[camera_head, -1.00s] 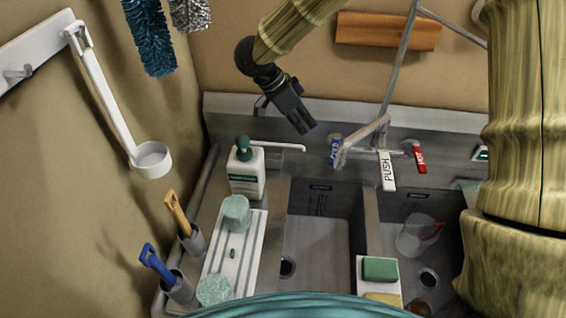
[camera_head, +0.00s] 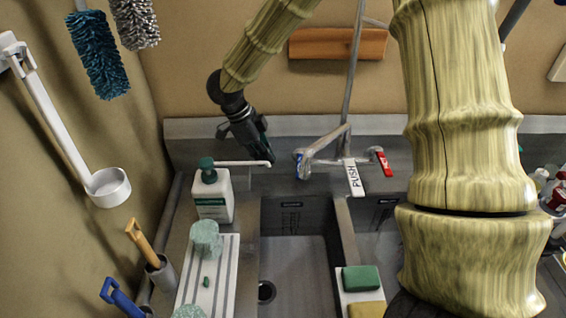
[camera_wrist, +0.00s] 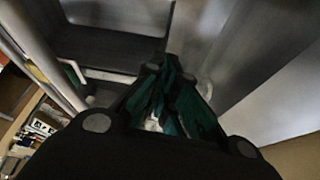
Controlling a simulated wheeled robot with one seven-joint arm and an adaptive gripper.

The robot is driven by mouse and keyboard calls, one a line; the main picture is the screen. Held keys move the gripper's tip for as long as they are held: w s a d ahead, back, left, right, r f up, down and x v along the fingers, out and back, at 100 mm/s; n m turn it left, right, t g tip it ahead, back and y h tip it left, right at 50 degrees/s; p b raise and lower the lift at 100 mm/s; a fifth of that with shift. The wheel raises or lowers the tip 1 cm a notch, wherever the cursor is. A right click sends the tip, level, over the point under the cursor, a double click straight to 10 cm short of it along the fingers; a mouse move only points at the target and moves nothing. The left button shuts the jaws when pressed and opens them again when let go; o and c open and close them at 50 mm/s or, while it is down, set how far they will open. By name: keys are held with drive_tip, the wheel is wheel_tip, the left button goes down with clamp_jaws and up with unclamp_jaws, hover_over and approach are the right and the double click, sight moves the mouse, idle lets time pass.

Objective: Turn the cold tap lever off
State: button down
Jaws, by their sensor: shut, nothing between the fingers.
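The cold tap lever (camera_head: 300,165) is blue and sits at the left end of the tap on the back of the steel sink. The hot lever (camera_head: 384,163) is red, to the right. A white lever marked PUSH (camera_head: 354,177) hangs between them. My gripper (camera_head: 268,158) is shut and empty, pointing down just left of the blue lever, with a small visible gap. Its tips overlap the end of the soap bottle's white spout in the picture; I cannot tell if they touch. In the wrist view, the dark green fingers (camera_wrist: 165,105) are close together; the blue lever is not clear there.
A white soap bottle (camera_head: 213,195) with a long spout stands left of the basin. A metal tap pipe (camera_head: 328,139) rises behind the levers. A green sponge (camera_head: 361,279) lies on the divider. My arm covers the right part of the sink.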

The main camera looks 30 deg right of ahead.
drive_tip(key=s+d+f+p, duration=0.2)
drive_tip(key=s+d+f, duration=0.1)
drive_tip(key=d, duration=0.1)
drive_tip(key=shift+p, duration=0.3)
drive_tip(key=shift+s, duration=0.15)
drive_tip(key=shift+s, duration=0.1)
